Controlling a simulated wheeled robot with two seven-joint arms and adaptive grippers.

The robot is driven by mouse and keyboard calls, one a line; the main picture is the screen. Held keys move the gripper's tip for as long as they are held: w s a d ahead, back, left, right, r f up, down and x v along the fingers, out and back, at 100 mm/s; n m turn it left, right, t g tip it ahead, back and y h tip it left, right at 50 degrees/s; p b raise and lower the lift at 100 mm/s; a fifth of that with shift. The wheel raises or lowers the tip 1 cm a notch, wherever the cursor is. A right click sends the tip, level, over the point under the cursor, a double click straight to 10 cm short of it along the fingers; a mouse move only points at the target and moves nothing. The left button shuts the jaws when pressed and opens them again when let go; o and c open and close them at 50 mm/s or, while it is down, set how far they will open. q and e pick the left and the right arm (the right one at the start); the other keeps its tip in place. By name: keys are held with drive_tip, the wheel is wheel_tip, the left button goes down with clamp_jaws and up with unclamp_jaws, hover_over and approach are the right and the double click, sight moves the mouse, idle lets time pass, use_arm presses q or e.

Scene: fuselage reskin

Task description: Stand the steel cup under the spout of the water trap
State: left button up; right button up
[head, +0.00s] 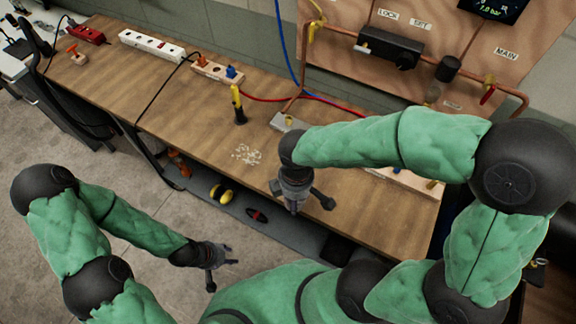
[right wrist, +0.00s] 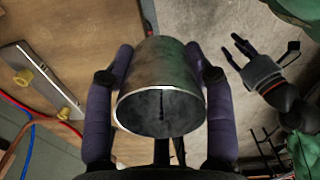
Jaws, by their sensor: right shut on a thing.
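The steel cup (right wrist: 160,62) is a dull grey cylinder in the right wrist view, its open mouth towards the camera. My right gripper (head: 294,203) is shut on it, one finger on each side. In the head view this gripper is over the front edge of the workbench, and I cannot make out the cup clearly. The water trap (head: 434,95) seems to be the small bowl under a black knob on the copper pipe, at upper right; its spout is too small to tell. My left gripper (head: 216,262) is open and empty, low in front of the bench.
The wooden workbench (head: 140,75) carries power strips (head: 152,46), a yellow-handled tool (head: 238,104) and pale crumbs (head: 246,155). Red and blue hoses run at the back. My right arm covers part of the bench below the pipe board (head: 345,75). Bare wood lies left of my right gripper.

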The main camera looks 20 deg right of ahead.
drive_tip(key=shift+w+f+m, duration=0.1)
drive_tip(key=shift+w+m, duration=0.15)
drive_tip(key=shift+m, duration=0.05)
drive_tip(key=w+d+f+m+b, duration=0.1)
drive_tip(key=w+f+m, duration=0.2)
drive_tip(key=w, duration=0.1)
drive_tip(key=w+d+f+m+b, duration=0.1)
drive_tip(key=w+f+m, duration=0.2)
drive_tip(key=w+m, duration=0.1)
drive_tip(key=w+d+f+m+b, duration=0.1)
drive_tip(key=w+f+m, duration=0.2)
drive_tip(key=w, duration=0.3)
drive_tip(key=shift+m, duration=0.5)
drive_tip(key=shift+w+d+f+m, duration=0.3)
drive_tip(key=shift+w+f+m, duration=0.15)
drive_tip(key=shift+w+m, duration=0.05)
